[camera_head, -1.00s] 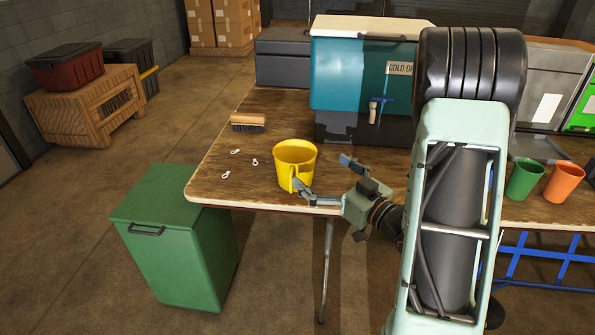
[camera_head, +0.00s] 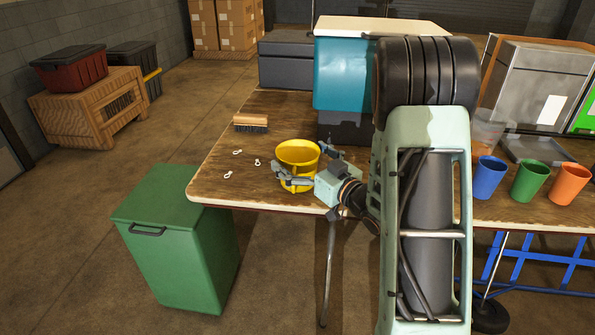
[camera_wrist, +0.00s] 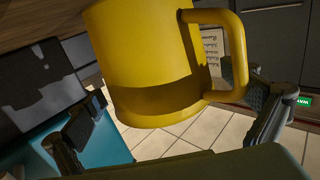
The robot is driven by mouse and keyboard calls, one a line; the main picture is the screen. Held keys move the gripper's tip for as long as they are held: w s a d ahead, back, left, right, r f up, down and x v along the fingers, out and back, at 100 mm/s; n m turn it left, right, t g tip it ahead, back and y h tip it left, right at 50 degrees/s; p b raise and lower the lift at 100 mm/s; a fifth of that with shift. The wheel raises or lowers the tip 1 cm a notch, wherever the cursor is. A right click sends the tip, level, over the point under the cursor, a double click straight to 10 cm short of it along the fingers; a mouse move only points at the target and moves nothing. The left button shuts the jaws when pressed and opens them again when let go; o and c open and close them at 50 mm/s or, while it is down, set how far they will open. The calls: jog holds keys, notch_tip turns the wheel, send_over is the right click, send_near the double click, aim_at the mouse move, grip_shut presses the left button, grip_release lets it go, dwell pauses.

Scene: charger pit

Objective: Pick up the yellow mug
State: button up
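The yellow mug (camera_head: 298,153) stands upright on the wooden table near its front left part. My gripper (camera_head: 303,163) is open at the mug, one finger across its near side and the other by its far right side. In the wrist view the mug (camera_wrist: 150,60) fills the upper middle between the two fingers of my gripper (camera_wrist: 168,108). Its handle is on the right, close to or overlapping the right finger; I cannot tell if they touch. A gap shows between the left finger and the mug. The near finger hides part of the mug's lower body in the head view.
A brush (camera_head: 251,123) and several small white pieces (camera_head: 228,174) lie left of the mug on the table (camera_head: 225,150). A teal drink cooler (camera_head: 340,75) stands behind. Blue (camera_head: 489,178), green (camera_head: 529,181) and orange (camera_head: 569,184) cups stand right. A green bin (camera_head: 165,220) is on the floor.

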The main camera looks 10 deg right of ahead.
jog(key=c, duration=1.1)
